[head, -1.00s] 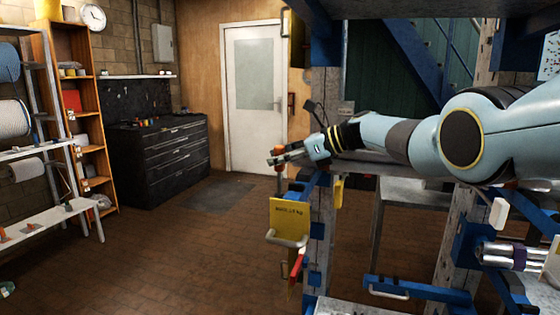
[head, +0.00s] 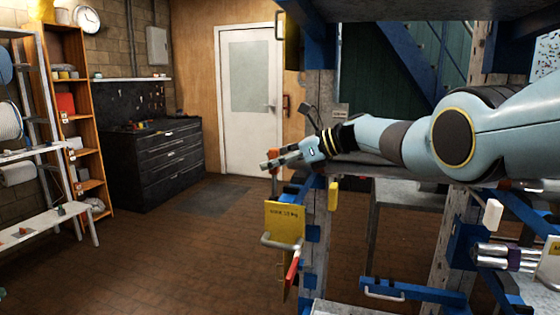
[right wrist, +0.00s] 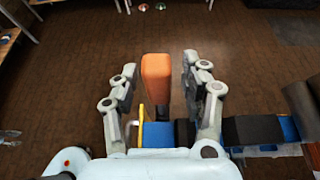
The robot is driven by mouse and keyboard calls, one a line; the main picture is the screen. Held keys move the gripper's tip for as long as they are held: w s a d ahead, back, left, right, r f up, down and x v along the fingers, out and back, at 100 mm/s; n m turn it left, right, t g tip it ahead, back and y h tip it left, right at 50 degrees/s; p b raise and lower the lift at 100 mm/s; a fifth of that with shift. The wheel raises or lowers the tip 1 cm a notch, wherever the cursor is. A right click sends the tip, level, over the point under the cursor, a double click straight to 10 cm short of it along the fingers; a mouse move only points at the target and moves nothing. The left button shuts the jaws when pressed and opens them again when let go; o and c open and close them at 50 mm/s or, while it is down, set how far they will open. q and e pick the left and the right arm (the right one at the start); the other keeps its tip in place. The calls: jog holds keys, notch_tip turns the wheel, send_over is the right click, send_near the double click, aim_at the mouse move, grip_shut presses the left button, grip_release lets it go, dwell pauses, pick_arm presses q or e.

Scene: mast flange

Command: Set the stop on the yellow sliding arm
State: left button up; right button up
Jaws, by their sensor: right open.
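An orange block-shaped grip (right wrist: 156,78) stands upright between the two fingers of my right gripper (right wrist: 158,80) in the right wrist view. The fingers are open, with a gap on both sides of it. A yellow and blue piece (right wrist: 157,134) shows below it, near the palm. In the head view my right gripper (head: 272,162) is above a yellow plate with dark lettering (head: 285,220) on the blue frame. The fingers largely hide the orange grip there. I cannot tell which part is the stop.
A grey handle (head: 282,242) and a red-and-white piece (head: 292,268) are at the yellow plate. A small yellow piece (head: 334,195) hangs to its right. A blue bar (head: 415,290) crosses lower right. The brown floor (head: 180,260) at left is clear.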

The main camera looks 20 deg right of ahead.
jog(key=shift+s+d+r, duration=0.15)
jog(key=shift+d, duration=0.25)
jog(key=v, duration=1.1)
jog(key=shift+s, duration=0.15)
